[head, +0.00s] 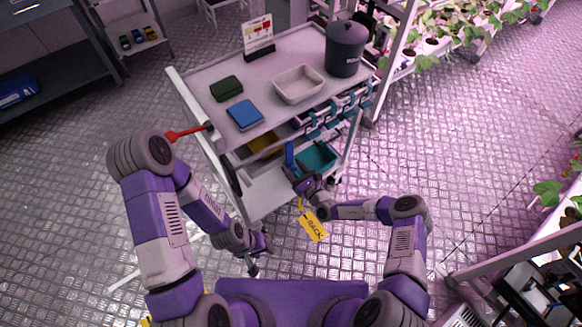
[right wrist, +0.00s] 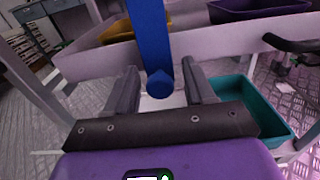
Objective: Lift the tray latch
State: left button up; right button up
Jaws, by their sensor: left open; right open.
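The tray latch appears to be the blue bar (right wrist: 147,35) with a faceted lower end, hanging at the front of the cart in the right wrist view. It also shows as a small upright blue piece in the head view (head: 289,154). My right gripper (right wrist: 161,86) is open, its fingers on either side of the bar's lower end with gaps showing. Whether that end is fully between the fingers in depth I cannot tell. In the head view the right gripper (head: 296,176) is at the cart's front. My left gripper (head: 254,262) is open and empty, low near the cart's lower left corner.
The cart top (head: 228,65) holds a white tray (head: 299,85), a dark bin (head: 345,50), and blue (head: 245,114) and green (head: 226,88) items. A teal bin (head: 318,158) sits below. A red lever (head: 186,132) sticks out left.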

jog(key=shift+x, duration=0.85)
grip_shut()
